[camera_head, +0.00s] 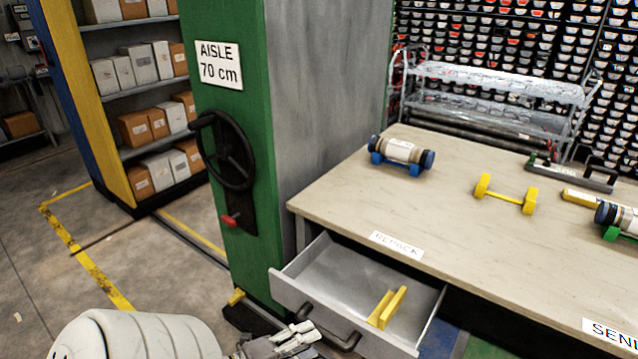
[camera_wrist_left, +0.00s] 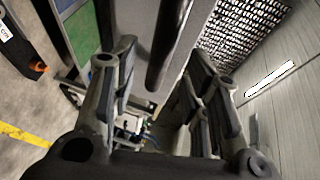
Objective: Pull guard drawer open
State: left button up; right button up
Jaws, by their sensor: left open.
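The grey drawer (camera_head: 340,276) stands pulled out from under the table's front left corner. Inside it lies a yellow bracket-like piece (camera_head: 388,307), probably a guard; the rest of the drawer floor looks bare. A dark bar handle (camera_head: 345,341) is on the drawer front. My left gripper (camera_head: 290,341) is at the bottom edge of the head view, just left of the handle. In the left wrist view my left gripper (camera_wrist_left: 160,98) is open, and a dark bar (camera_wrist_left: 168,42), likely the handle, shows between its fingers without visible contact. My right gripper is not in view.
The wooden table (camera_head: 450,200) carries a core liner on blue cradles (camera_head: 400,153), an empty yellow cradle (camera_head: 506,195) and another liner (camera_head: 617,217) at right. A green shelf end with a black handwheel (camera_head: 228,152) stands left of the drawer. Floor is clear further left.

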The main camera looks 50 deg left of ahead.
pick_arm(q)
jog(key=v, duration=0.7)
dwell(0.4)
jog(key=s+d+f+n+g+y, duration=0.1)
jog(key=s+f+n+g, duration=0.15)
jog(key=f, duration=0.55)
jog(key=s+f+n+g+y, duration=0.1)
jog(key=f+n, duration=0.3)
jog(key=f, duration=0.4)
jog(key=s+d+f+n+g+y, duration=0.15)
jog(key=f+n, duration=0.25)
jog(key=f, duration=0.4)
jog(key=s+d+f+n+g, duration=0.3)
jog(key=s+d+f+g, duration=0.2)
jog(key=f, duration=0.4)
jog(key=s+d+f+n+g, duration=0.3)
jog(key=s+d+f+g, duration=0.1)
jog(key=s+d+f, duration=0.4)
jog(key=shift+s+d+f+g+h, duration=0.3)
jog(key=shift+f+g+h, duration=0.1)
jog(key=shift+f+h, duration=0.1)
